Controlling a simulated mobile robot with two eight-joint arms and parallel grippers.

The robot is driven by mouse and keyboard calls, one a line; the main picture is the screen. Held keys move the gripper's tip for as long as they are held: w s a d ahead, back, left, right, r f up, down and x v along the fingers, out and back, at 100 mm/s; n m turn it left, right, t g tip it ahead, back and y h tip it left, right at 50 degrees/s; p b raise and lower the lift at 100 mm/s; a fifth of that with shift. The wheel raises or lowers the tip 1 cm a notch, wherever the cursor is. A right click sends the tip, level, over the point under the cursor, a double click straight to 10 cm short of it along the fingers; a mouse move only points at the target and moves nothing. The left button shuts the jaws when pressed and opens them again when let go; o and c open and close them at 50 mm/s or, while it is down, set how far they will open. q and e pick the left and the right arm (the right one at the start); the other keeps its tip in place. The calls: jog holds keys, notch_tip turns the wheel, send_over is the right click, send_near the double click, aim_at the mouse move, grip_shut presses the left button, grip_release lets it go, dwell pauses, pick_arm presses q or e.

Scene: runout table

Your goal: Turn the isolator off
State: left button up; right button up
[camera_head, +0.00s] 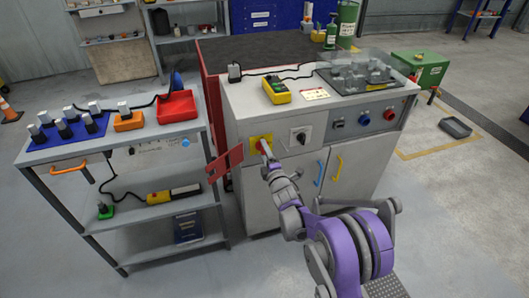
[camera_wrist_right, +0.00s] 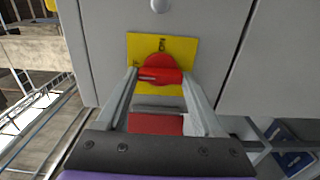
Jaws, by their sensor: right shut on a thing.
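The isolator is a red rotary handle (camera_wrist_right: 160,75) on a yellow plate (camera_wrist_right: 187,50) on the grey cabinet front. In the right wrist view the handle lies across the picture, and part of a dark marking shows on the plate above it. In the head view the yellow plate (camera_head: 254,142) is at the cabinet's left, largely behind my gripper. My right gripper (camera_wrist_right: 160,77) is shut on the red handle, one finger at each end. It also shows in the head view (camera_head: 265,150). My left gripper is in neither view.
A red slotted panel (camera_head: 224,163) juts out left of the isolator. A black rotary switch (camera_head: 300,136) is to its right, above blue and yellow door handles (camera_head: 338,167). A grey shelf trolley (camera_head: 75,152) stands left. Open floor lies at right.

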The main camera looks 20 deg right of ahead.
dwell(0.4)
jog(key=o, duration=1.4)
jog(key=shift+s, duration=0.1)
jog(key=s, duration=1)
jog(key=shift+s+d, duration=0.15)
jog(key=shift+s, duration=0.2)
